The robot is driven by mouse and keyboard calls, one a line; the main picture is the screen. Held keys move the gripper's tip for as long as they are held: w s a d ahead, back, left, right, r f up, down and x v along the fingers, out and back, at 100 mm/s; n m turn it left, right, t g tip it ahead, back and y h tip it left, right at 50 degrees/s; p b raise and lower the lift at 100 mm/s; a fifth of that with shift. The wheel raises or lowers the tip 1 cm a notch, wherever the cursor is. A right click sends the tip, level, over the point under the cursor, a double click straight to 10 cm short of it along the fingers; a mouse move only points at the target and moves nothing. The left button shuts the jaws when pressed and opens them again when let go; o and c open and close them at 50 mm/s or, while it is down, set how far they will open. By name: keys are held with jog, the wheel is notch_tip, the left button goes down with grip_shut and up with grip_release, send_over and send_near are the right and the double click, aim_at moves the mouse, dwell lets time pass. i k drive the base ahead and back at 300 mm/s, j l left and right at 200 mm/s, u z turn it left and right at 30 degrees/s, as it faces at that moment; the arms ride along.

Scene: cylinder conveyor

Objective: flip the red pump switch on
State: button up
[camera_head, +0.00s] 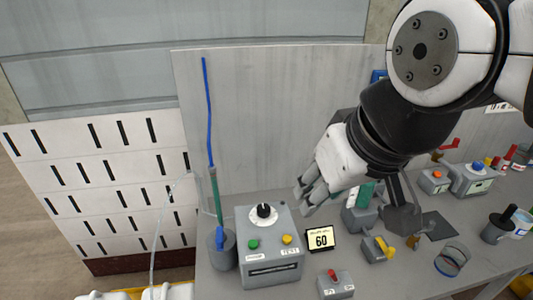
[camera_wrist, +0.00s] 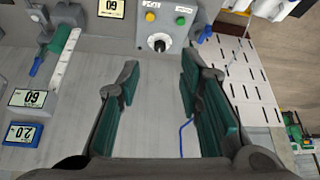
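A small grey box (camera_head: 336,288) with a red switch (camera_head: 333,275) on top sits near the front edge of the bench in the head view. I cannot tell the switch's position clearly at this size. The red switch does not show in the wrist view. My gripper (camera_head: 308,193) is above and behind it, over the back of the bench near the panel. In the wrist view my gripper (camera_wrist: 159,78) is open, with its two green-padded fingers wide apart and nothing between them.
A control box (camera_head: 268,245) with a black knob stands left of the switch box. A display reading 60 (camera_head: 320,238) stands just behind the switch box. A grey box with a yellow lever (camera_head: 384,246) is to the right. A clear cylinder (camera_head: 452,262) stands farther right.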

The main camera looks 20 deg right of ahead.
aim_at(335, 280)
jog(key=j+z, duration=0.1)
jog(key=z, duration=0.25)
jog(key=i+j+z, duration=0.1)
jog(key=z, duration=0.25)
jog(key=k+j+z, duration=0.1)
jog(key=k, duration=0.3)
jog(key=k+j+z, duration=0.1)
jog(key=k+j, duration=0.2)
jog(key=k, duration=0.15)
